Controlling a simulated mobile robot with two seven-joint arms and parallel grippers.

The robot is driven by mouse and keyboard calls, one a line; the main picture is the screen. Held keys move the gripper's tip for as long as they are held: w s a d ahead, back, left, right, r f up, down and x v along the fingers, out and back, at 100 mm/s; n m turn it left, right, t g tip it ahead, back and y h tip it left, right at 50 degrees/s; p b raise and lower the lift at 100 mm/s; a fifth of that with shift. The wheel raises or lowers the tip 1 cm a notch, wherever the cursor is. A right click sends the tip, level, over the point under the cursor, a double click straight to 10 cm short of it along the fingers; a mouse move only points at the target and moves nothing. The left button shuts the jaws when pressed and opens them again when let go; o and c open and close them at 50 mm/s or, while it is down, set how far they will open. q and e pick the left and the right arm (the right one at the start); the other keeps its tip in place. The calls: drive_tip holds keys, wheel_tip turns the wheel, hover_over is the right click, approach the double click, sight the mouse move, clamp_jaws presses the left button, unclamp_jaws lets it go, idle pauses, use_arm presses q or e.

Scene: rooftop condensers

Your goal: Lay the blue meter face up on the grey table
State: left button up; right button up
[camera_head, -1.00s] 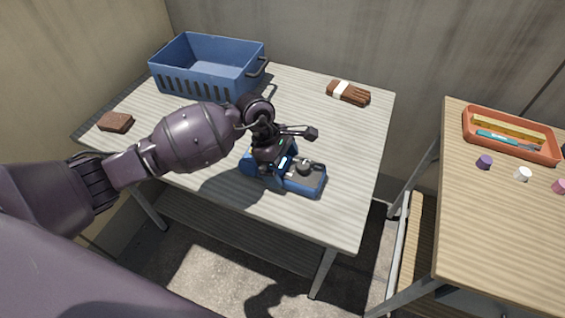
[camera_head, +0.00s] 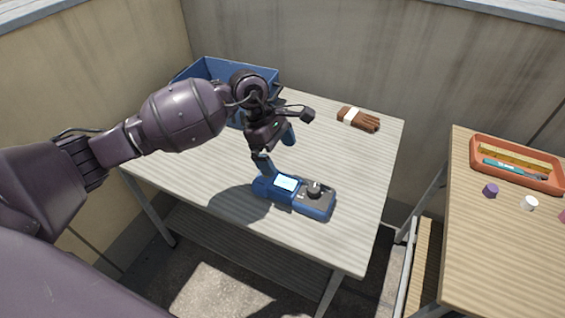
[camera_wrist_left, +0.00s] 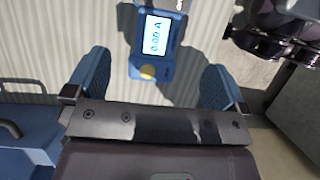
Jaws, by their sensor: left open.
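The blue meter (camera_head: 294,195) lies flat on the grey table (camera_head: 350,185), near its front edge. Its screen and dial face up. The left wrist view shows the meter (camera_wrist_left: 152,47) with a lit screen reading and a yellow button. My left gripper (camera_head: 277,150) is open and empty, just above and behind the meter, apart from it. Its two blue fingers (camera_wrist_left: 155,85) stand wide apart in the left wrist view, with the meter's near end between and beyond them. My right gripper is not in view.
A blue crate (camera_head: 205,68) stands at the table's back left, partly hidden by my left arm. Brown gloves (camera_head: 358,119) lie at the back right. A wooden table at right holds an orange tray (camera_head: 483,168), a purple cap (camera_head: 490,190) and a white cap (camera_head: 529,203).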

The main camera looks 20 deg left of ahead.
use_arm(q)
drive_tip(key=shift+r, duration=0.25)
drive_tip(key=s+d+n+t+h, duration=0.9)
drive_tip(key=n+h, duration=0.4)
drive_tip(key=n, duration=0.5)
drive_tip(key=s+a+f+n+t+y, duration=0.2)
drive_tip(key=a+f+n+t+y, duration=0.3)
drive_tip(key=n, duration=0.6)
drive_tip(key=s+a+f+n+t+y, duration=0.25)
drive_tip(key=n+y, duration=0.35)
drive_tip(key=n, duration=0.5)
drive_tip(key=s+a+f+n+g+y+p, duration=0.2)
drive_tip(key=s+a+f+n+y, duration=0.1)
drive_tip(key=s+n, duration=0.3)
drive_tip(key=s+a+f+n+g+y+p, duration=0.2)
drive_tip(key=s+a+f+n+g+y, duration=0.1)
drive_tip(key=s+n, duration=0.4)
drive_tip(key=shift+s+a+f, duration=0.25)
drive_tip(key=shift+a+f, duration=0.05)
drive_tip(key=shift+a, duration=0.35)
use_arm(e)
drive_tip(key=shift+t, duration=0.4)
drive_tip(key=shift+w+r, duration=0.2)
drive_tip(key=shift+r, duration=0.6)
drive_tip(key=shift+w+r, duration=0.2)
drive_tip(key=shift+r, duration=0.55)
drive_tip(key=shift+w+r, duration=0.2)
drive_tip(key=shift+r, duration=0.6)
